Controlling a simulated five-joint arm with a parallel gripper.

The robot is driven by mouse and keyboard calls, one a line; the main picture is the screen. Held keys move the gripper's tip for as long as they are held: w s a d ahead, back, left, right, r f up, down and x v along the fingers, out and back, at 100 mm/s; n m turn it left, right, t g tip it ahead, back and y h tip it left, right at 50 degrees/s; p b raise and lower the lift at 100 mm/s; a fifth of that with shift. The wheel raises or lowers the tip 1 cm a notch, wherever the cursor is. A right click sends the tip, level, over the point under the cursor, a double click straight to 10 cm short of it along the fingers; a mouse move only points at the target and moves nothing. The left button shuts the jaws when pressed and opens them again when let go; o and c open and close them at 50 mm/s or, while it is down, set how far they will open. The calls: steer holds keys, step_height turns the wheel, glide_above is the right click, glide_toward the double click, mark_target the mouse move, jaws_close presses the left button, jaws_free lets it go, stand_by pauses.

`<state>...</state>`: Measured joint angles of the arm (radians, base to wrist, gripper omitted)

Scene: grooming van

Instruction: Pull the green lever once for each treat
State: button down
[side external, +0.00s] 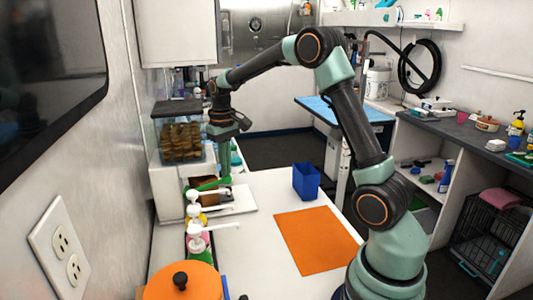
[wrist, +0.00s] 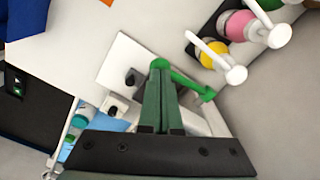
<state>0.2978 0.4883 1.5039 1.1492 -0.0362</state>
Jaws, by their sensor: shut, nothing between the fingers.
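The treat dispenser (side external: 170,182) stands at the left back of the white counter, with a clear, dark-lidded bin of brown treats (side external: 182,142) on top. Its green lever (side external: 207,186) sticks out at the front, low down. In the wrist view the green lever (wrist: 184,77) runs beside my fingers, its rounded end at their tips. My gripper (side external: 225,178) points down at the lever's outer end, shut and empty; its closed green fingers also show in the wrist view (wrist: 160,75). I cannot tell whether they touch the lever. The fingers hide part of the dispenser's base.
Pump bottles (side external: 197,230) stand close in front of the dispenser. A blue open box (side external: 306,181) and an orange mat (side external: 316,240) lie to the right on the counter. An orange lidded pot (side external: 182,282) is at the front. Bare counter lies between bottles and mat.

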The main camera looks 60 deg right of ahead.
mark_target(227, 181)
steer(key=shift+f, duration=2.7)
steer(key=shift+r, duration=3.55)
